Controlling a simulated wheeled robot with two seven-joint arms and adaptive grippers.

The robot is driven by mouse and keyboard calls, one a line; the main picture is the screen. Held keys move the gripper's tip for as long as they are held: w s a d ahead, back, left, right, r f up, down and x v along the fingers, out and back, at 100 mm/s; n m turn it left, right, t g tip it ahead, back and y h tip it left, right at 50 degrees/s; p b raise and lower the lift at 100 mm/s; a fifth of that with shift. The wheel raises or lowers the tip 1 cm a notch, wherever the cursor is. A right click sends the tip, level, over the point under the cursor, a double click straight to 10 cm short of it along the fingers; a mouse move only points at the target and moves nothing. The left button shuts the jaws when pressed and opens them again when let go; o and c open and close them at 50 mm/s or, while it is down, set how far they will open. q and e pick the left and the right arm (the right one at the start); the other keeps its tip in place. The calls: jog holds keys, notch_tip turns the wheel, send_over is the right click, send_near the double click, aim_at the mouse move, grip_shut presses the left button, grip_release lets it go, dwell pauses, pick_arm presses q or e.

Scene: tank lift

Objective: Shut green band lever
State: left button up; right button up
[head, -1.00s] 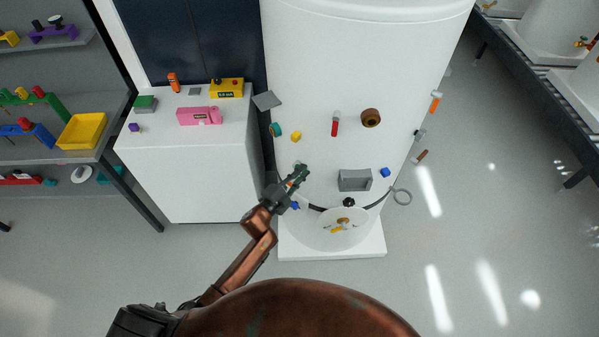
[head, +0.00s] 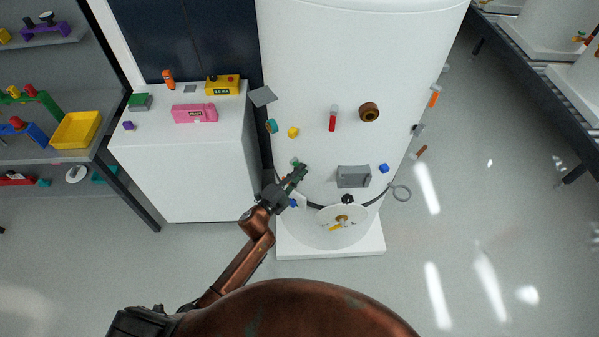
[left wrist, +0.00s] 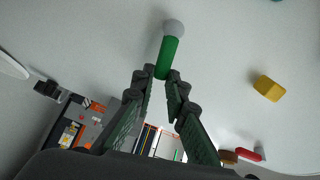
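The green band lever is a green rod with a pale grey ball end. In the left wrist view the lever (left wrist: 168,52) stands just beyond my fingertips, its lower end at the gap between them. In the head view only a small green part of the lever (head: 295,162) shows beside the fingers, on the lower left of the white tank (head: 310,60). My left gripper (head: 303,169) is at the tank's lower left side. In the left wrist view its fingers (left wrist: 158,76) are apart, with nothing clearly held; contact with the lever cannot be told. My right gripper is not in view.
A yellow knob (head: 293,132), a red lever (head: 333,118) and a brown round knob (head: 369,112) are on the tank front. A white cabinet (head: 185,165) stands left of the tank. The floor at right is clear.

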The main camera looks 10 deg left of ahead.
pick_arm(q)
jog(key=o, duration=0.5)
jog(key=shift+c, duration=0.2)
jog(key=v, duration=1.2)
jog(key=s+a+f+n+g+y, duration=0.1)
jog(key=a+f+n+y, duration=0.15)
jog(key=f, duration=0.65)
jog(key=s+a+f+n+g+y, duration=0.2)
jog(key=a+f+n, duration=0.15)
jog(key=f, duration=0.65)
jog(key=s+a+f+n+g+y, duration=0.1)
jog(key=s+a+f+n+g, duration=0.15)
jog(key=s+f, duration=0.55)
jog(key=s+a+f+n+g+y, duration=0.1)
jog(key=s+a+f+n, duration=0.25)
jog(key=f, duration=0.85)
jog(key=s+f+n+g, duration=0.2)
jog(key=s+f, duration=0.4)
jog(key=s, duration=0.6)
jog(key=s+a+f+n+g, duration=0.1)
jog(key=s+f+g, duration=0.3)
jog(key=s, duration=0.9)
jog(key=s+f+n+g+y, duration=0.1)
jog(key=s+f+n+g, duration=0.2)
jog(key=s+f, duration=0.5)
jog(key=s, duration=0.5)
jog(key=shift+a+f+n, duration=0.25)
jog(key=shift+f+n, duration=0.1)
jog(key=shift+n, duration=0.05)
